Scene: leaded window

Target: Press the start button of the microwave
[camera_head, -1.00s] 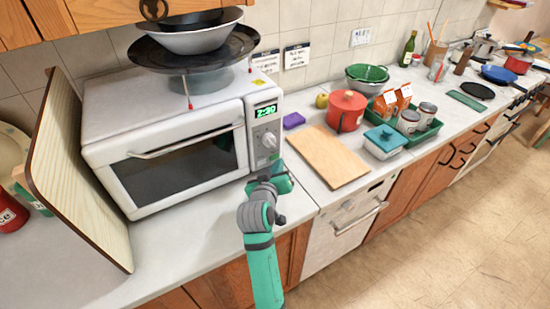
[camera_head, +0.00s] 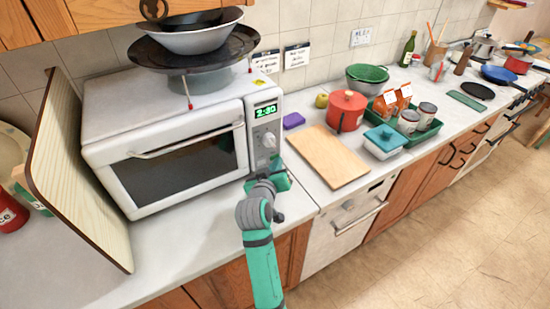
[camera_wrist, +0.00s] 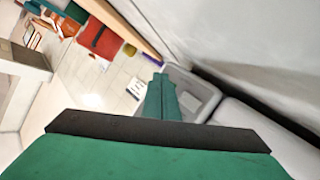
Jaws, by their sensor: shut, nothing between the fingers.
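The white microwave (camera_head: 170,155) stands on the counter with its door shut. Its grey control panel (camera_head: 265,128) has a lit green display (camera_head: 265,111), which seems to read 2:30, and a round knob (camera_head: 269,140). My gripper (camera_head: 266,171) is at the lower end of this panel, below the knob, and covers that part. No start button can be made out. In the wrist view my gripper (camera_wrist: 162,97) has its green fingers together and empty, with the tips against or very close to a grey panel (camera_wrist: 203,92). Contact cannot be told.
Pans and bowls (camera_head: 195,45) are stacked on the microwave. A wooden board (camera_head: 80,180) leans at its left. A cutting board (camera_head: 327,157), a purple sponge (camera_head: 294,120) and a red pot (camera_head: 347,111) lie to the right. The counter front by the microwave is clear.

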